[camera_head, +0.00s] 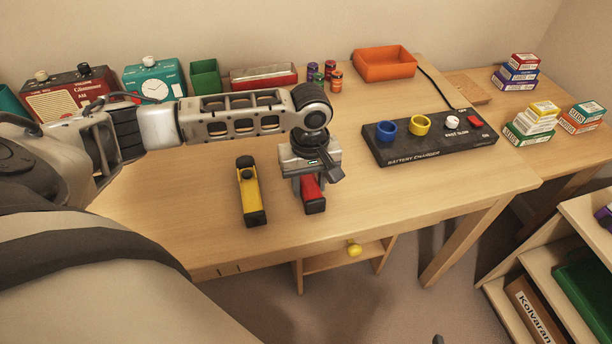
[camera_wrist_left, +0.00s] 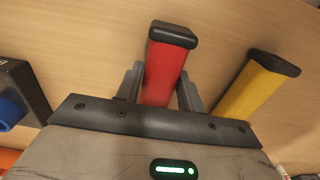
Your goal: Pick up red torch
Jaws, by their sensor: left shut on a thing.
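The red torch (camera_head: 311,188) lies on the desk with its black end toward the front edge. My left gripper (camera_head: 308,178) is over it from above and shut on it. In the left wrist view, the red torch (camera_wrist_left: 164,72) sits between the two grey fingers of my left gripper (camera_wrist_left: 160,88), and its black end sticks out beyond them. The far part of the torch is hidden under the gripper. My right gripper is not in view.
A yellow torch (camera_head: 249,194) lies just left of the red one. A black battery charger (camera_head: 430,136) with blue and yellow rings stands to the right. Radios, small cans and an orange tray (camera_head: 384,64) line the back. Bare desk lies between torch and charger.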

